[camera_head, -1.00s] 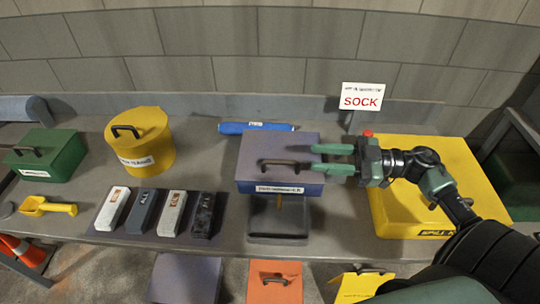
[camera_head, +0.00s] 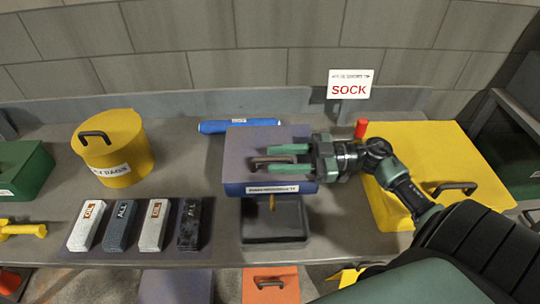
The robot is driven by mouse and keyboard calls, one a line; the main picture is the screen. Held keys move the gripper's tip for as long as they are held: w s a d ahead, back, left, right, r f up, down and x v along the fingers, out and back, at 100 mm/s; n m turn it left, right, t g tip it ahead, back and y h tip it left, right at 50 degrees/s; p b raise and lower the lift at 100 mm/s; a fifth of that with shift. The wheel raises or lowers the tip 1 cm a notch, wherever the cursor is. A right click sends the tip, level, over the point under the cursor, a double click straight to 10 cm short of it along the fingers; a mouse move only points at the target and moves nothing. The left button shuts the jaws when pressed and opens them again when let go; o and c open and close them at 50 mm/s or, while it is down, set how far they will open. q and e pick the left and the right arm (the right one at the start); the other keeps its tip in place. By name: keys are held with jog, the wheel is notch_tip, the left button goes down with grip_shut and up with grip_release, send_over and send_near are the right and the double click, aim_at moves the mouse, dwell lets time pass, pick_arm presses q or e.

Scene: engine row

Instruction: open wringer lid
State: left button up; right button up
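The wringer seems to be the blue box (camera_head: 238,189) with a flat grey-purple lid (camera_head: 240,140); its front label is too small to read surely. The lid lies flat and shut. A dark bar handle (camera_head: 258,161) runs across its top. My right gripper (camera_head: 270,158) reaches in from the right over the lid. Its two green fingers are apart, with the handle's right part between or just under them. I cannot tell whether they touch it. My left gripper is not in view.
A dark tray (camera_head: 275,238) sits in front of the box. A yellow lidded case (camera_head: 400,140) lies under my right arm, with a red cylinder (camera_head: 361,128) near it. A blue roll (camera_head: 215,127) lies behind; several bricks (camera_head: 152,225) and a yellow drum (camera_head: 125,145) stand left.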

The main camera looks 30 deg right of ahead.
jog(key=shift+x, duration=1.2)
jog(key=shift+c, duration=0.3)
grip_shut()
